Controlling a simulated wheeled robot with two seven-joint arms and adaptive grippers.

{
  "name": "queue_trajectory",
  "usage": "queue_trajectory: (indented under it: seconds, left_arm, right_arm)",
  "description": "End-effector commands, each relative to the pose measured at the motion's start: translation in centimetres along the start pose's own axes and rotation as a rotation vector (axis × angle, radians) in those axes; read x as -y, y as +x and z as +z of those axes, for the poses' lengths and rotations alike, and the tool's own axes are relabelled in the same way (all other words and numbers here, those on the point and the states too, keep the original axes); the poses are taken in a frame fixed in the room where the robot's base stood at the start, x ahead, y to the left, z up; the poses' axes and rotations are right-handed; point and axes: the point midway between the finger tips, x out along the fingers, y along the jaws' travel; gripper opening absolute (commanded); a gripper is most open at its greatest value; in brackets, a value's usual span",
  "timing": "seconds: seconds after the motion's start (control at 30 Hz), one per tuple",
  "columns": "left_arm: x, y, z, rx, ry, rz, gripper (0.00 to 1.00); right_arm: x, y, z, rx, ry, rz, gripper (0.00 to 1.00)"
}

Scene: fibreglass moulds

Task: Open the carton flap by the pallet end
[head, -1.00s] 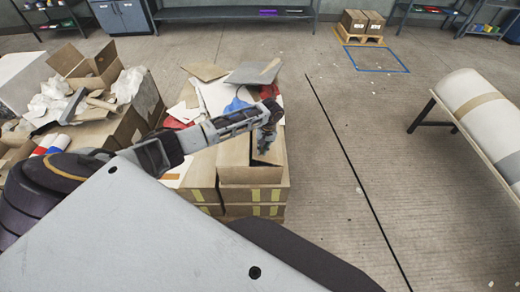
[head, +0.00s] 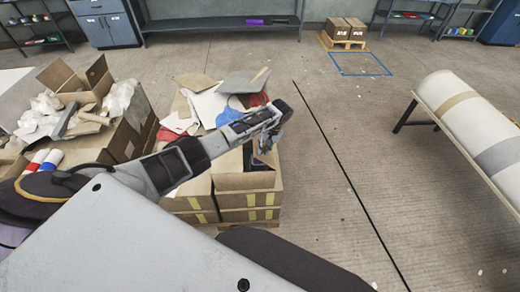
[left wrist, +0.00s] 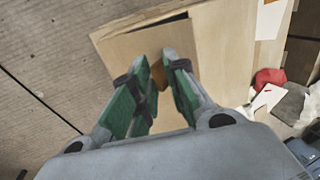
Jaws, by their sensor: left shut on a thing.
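The brown cardboard carton (head: 248,182) with yellow tape marks sits at the near right end of the loaded pallet (head: 262,225). My left gripper (head: 268,147) is over its top, at the right side. In the left wrist view the green-padded fingers (left wrist: 158,60) close on the edge of the carton flap (left wrist: 180,42). A dark gap shows along the flap's far edge, so the flap stands partly raised. In the head view a dark opening shows beside the gripper. My arm hides part of the carton top. My right gripper is not in view.
A crate (head: 130,135) of cardboard and crumpled paper stands to the left. Flat sheets and a red and a blue item (head: 232,112) lie behind the carton. A large roll on a stand (head: 465,110) is at the right. The floor between is clear.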

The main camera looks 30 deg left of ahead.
Motion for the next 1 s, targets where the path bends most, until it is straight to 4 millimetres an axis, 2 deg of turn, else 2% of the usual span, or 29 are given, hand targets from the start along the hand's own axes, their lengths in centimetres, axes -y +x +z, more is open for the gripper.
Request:
queue_trajectory:
  seconds: [0.03, 0.4, 1.0]
  left_arm:
    - [-1.4, 0.0, 0.7, 0.003, 0.012, 0.024, 0.0]
    - [-2.8, -0.7, 0.9, 0.007, 0.012, 0.021, 0.0]
    - [-3.5, -0.9, 0.9, 0.007, 0.013, 0.016, 0.0]
  right_arm:
    - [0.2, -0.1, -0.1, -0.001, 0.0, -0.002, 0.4]
    - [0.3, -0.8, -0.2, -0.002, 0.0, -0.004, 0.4]
    - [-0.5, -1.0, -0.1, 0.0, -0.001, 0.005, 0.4]
